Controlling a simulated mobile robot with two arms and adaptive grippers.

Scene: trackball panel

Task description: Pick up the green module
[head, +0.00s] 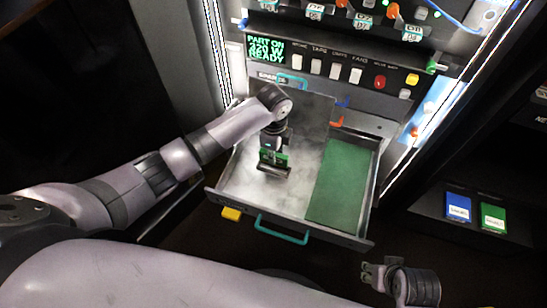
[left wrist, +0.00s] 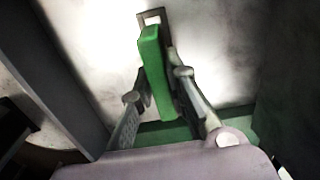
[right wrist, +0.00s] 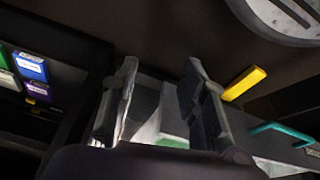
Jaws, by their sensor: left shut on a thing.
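The green module (left wrist: 157,70) stands between the fingers of my left gripper (left wrist: 160,98) in the left wrist view. In the head view, my left gripper (head: 273,160) reaches down into the open drawer (head: 221,197) and is shut on the module (head: 283,158), which is mostly hidden by the fingers. A dark bracket with a light slot (left wrist: 151,17) shows at the module's far end. I cannot tell whether the module touches the drawer floor. My right gripper (head: 372,274) is open and empty, outside the drawer at the front right; its spread fingers show in the right wrist view (right wrist: 160,85).
A green mat (head: 340,182) covers the drawer's right part. A switch panel (head: 340,72) rises behind. A blue card (head: 458,206) and a green card (head: 493,217) sit in a tray at right.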

